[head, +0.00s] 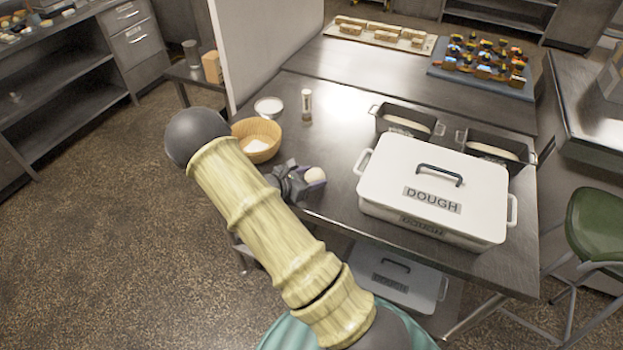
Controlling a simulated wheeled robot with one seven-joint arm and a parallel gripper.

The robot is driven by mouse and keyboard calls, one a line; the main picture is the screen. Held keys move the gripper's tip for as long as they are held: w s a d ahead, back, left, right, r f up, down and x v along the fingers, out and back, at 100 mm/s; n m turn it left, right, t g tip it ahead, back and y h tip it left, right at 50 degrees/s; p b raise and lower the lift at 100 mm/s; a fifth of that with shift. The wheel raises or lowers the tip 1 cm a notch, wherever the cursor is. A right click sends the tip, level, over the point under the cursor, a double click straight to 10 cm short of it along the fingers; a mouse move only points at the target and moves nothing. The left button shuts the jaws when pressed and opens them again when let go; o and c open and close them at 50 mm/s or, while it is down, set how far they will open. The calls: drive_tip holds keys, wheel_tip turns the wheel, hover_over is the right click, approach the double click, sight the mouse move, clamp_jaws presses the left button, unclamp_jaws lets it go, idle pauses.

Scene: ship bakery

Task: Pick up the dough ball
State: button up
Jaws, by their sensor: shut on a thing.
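The dough ball (316,175) is pale and round, at the left front part of the metal table. My gripper (309,183) is dark and shut on the dough ball, with the ball showing at its right end. My arm comes up from the bottom of the view and hides part of the table edge. I cannot tell whether the ball touches the table or is just above it.
A white lidded box marked DOUGH (385,190) stands right of the gripper. Behind it are two dark loaf pans (382,122). A wicker basket (275,133), a white bowl (268,106) and a small shaker (307,104) stand to the left and behind.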

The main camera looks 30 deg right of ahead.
sight(311, 175)
wheel_tip(311, 175, up, 9)
drive_tip(key=shift+r+b, duration=0.15)
drive_tip(key=shift+b, duration=0.15)
idle(0.6)
